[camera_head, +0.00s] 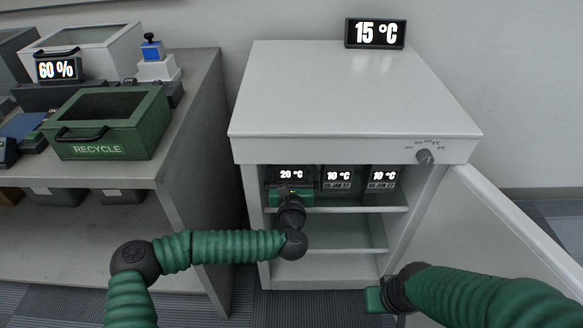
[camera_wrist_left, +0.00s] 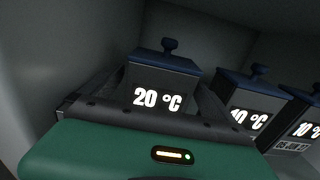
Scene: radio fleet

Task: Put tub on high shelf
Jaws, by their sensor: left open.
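The 20 °C tub (camera_head: 291,174) stands at the left of the upper shelf (camera_head: 365,208) inside the open white cabinet. In the left wrist view this tub (camera_wrist_left: 160,85) is dark with a blue lid and knob. My left gripper (camera_head: 291,187) is inside the cabinet in front of it. Its open fingers reach along both sides of the tub; contact cannot be told. Two 10 °C tubs, a middle one (camera_head: 338,177) and a right one (camera_head: 383,177), stand beside it. My right gripper (camera_head: 375,298) is low, in front of the cabinet; its fingers are unclear.
The lower shelf (camera_head: 350,235) looks empty. The cabinet door (camera_head: 500,240) stands open to the right. A bench (camera_head: 185,130) at left holds a green RECYCLE bin (camera_head: 108,125) and a 60 % display (camera_head: 58,69).

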